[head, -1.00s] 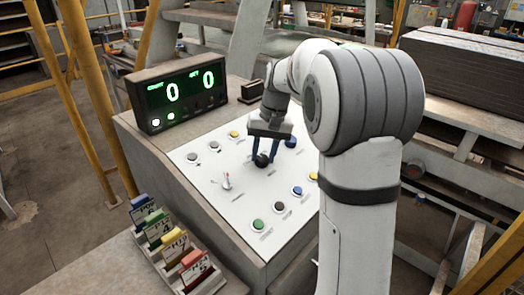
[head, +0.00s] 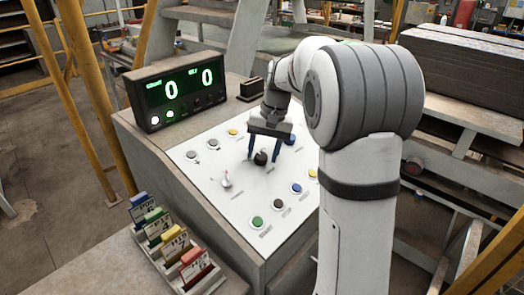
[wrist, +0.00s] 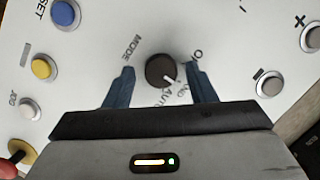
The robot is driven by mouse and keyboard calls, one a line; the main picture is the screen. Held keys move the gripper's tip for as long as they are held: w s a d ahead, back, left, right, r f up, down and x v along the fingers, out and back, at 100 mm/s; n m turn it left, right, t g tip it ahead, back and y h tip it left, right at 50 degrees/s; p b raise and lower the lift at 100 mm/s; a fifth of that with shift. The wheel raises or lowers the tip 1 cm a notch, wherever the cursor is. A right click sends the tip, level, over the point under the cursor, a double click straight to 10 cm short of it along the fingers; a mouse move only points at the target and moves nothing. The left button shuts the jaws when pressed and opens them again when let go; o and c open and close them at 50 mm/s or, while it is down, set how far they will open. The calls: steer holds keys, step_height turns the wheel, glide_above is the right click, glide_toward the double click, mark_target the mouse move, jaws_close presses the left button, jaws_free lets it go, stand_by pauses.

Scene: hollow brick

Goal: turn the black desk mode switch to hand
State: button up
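The black mode switch (head: 260,158) is a round knob on the sloping white desk panel. In the wrist view the knob (wrist: 160,70) has a white pointer mark toward the lower right, near the lettering "Auto" and a partly hidden label ending in "ND". I cannot tell exactly which label it points at. My gripper (head: 263,155) is open, with its two blue fingers on either side of the knob. In the wrist view a gap shows between each finger and the knob. The right finger hides part of the lettering.
Several push buttons surround the switch, including a blue one (wrist: 65,14), a yellow one (wrist: 43,67) and a green one (head: 258,223). A small red-tipped lever (head: 226,181) stands to its left. The display box (head: 176,93) reads 0 and 0. A card rack (head: 207,280) stands at front left.

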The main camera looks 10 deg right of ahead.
mark_target(269, 161)
steer(key=shift+o, duration=0.2)
steer(key=v, duration=0.8)
steer(key=shift+b, duration=0.3)
steer(key=s+f+n+t+h, duration=0.1)
steer(key=s+f, duration=0.2)
steer(key=s, duration=0.5)
steer(key=s+a+f+n+t, duration=0.1)
steer(key=s+f, duration=0.1)
steer(key=s, duration=0.7)
steer(key=s+a+f+n+t+h, duration=0.1)
steer(key=s+f, duration=0.2)
steer(key=s, duration=0.5)
steer(key=shift+s+a+f+t+h, duration=0.2)
steer(key=shift+s+f+t+h, duration=0.1)
steer(key=shift+f, duration=0.05)
